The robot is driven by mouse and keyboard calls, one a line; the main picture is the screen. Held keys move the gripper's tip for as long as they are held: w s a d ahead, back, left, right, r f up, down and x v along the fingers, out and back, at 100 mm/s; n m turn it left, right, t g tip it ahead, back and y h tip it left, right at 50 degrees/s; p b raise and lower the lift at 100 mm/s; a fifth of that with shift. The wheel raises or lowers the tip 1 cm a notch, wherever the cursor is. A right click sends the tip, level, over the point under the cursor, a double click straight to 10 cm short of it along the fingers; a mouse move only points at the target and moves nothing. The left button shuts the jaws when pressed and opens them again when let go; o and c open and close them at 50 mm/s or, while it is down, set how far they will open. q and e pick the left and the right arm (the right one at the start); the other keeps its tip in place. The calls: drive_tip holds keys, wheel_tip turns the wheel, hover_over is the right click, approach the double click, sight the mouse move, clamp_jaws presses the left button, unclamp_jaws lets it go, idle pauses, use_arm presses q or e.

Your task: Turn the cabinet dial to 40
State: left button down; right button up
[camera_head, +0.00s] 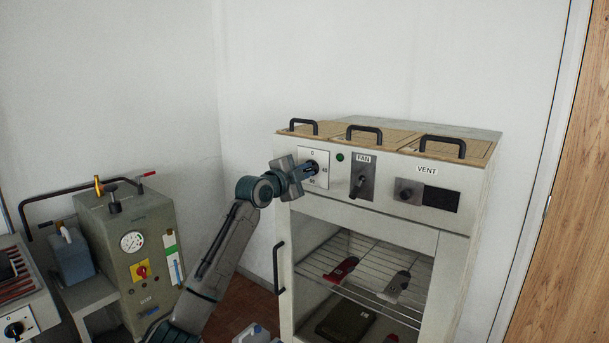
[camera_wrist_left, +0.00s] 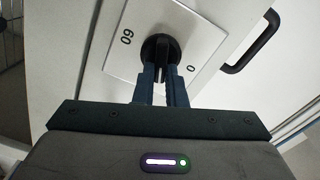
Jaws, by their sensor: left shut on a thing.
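The cabinet (camera_head: 375,226) stands in the middle right of the head view. Its dial has a white plate (camera_head: 321,181) at the left end of the front panel. In the left wrist view the dial (camera_wrist_left: 160,48) is a black knob on the white plate (camera_wrist_left: 199,34), with the marks 60 and 0 showing. My left gripper (camera_wrist_left: 163,77) has its two fingers shut on the knob. In the head view the left gripper (camera_head: 309,170) reaches the dial from the left and covers part of it. The exact setting cannot be read. My right gripper is not in view.
Right of the dial are a green lamp (camera_head: 340,157), a FAN switch (camera_head: 361,182) and a VENT knob (camera_head: 407,191). Black handles (camera_head: 365,133) rise from the cabinet top. A grey-green machine with a gauge (camera_head: 132,241) stands at left.

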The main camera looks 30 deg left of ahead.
use_arm(q)
drive_tip(key=shift+f+m+b, duration=0.15)
drive_tip(key=shift+m+b, duration=0.15)
drive_tip(key=shift+m, duration=1.8)
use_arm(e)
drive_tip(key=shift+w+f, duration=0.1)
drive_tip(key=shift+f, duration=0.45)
use_arm(q)
drive_tip(key=shift+f, duration=0.1)
drive_tip(key=c, duration=1.5)
unclamp_jaws()
drive_tip(key=shift+d, duration=0.1)
